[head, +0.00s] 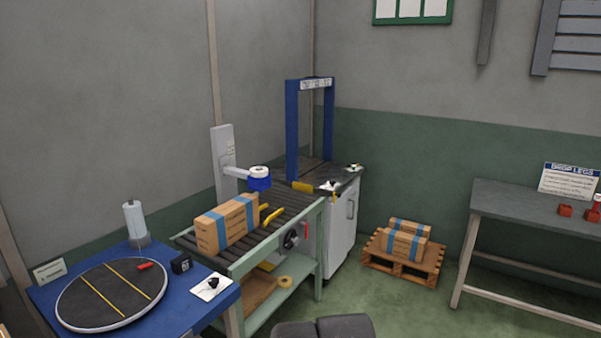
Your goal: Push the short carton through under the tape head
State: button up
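A brown carton (215,236) with blue bands sits upright on the near-left part of the roller conveyor (284,222). It is the only carton on the rollers. The tape head (260,183) is a blue block with a white roll on top, held by an arm from a white column (222,160). It hangs over the rollers beyond the carton, up and to the right of it in the picture. The carton appears apart from the head; the height clearance cannot be told. My gripper is not in view.
A blue table with a round turntable (110,294) stands at the near left. A blue frame (291,130) spans the conveyor's far end, by a white cabinet (342,222). Two banded cartons (405,242) lie on a pallet (430,262).

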aim_at(218, 228)
jog(key=k+l, duration=0.2)
jog(key=i+j, duration=0.2)
jog(key=i, duration=0.25)
jog(key=i+j+z, duration=0.1)
jog(key=i, duration=0.3)
jog(key=i+j, duration=0.5)
jog(key=i, duration=0.35)
jog(key=l+z, duration=0.05)
